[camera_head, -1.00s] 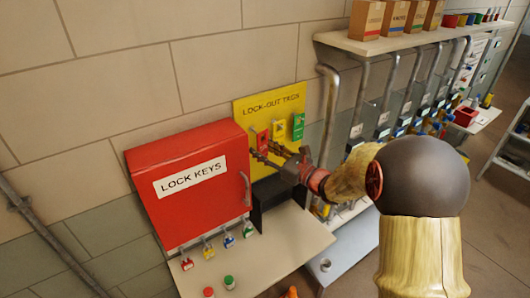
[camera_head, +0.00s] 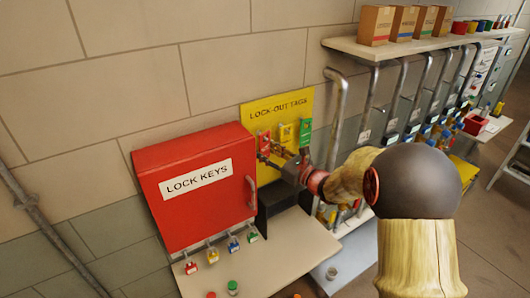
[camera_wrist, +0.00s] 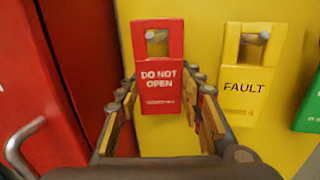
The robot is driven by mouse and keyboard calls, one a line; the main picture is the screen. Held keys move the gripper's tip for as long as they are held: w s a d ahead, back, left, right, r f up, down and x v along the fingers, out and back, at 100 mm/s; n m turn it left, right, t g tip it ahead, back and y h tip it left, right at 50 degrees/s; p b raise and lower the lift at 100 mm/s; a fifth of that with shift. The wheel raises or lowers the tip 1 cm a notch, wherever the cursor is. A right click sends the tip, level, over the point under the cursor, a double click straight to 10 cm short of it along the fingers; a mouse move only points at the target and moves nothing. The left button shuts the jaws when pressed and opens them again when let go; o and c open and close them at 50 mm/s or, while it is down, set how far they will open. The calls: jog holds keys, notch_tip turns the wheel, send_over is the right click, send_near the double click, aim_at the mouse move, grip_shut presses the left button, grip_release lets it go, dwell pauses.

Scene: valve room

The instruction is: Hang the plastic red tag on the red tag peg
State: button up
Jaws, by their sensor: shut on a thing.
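The red tag (camera_wrist: 162,85), marked DO NOT OPEN, hangs upright in front of the yellow lock-out tags board (camera_head: 262,108). My gripper (camera_wrist: 162,112) is shut on its lower part, with one finger along each side. In the head view the red tag (camera_head: 265,141) is the leftmost of the three tags, and my gripper (camera_head: 272,155) reaches it from below right. The grey end of the red tag peg (camera_wrist: 157,36) shows inside the tag's upper opening. I cannot tell whether the peg passes through the opening or lies behind it.
A yellow FAULT tag (camera_wrist: 247,82) hangs close to the right, with a green tag (camera_wrist: 309,103) beyond it. The red lock keys cabinet (camera_head: 196,200) and its handle (camera_wrist: 22,143) stand close on the left. A shelf (camera_head: 300,247) lies below.

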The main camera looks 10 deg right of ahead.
jog(key=shift+a+f, duration=0.1)
dwell(0.3)
jog(key=o, duration=1.3)
jog(key=shift+w+a+f, duration=0.1)
jog(key=shift+a, duration=0.05)
jog(key=shift+o, duration=0.2)
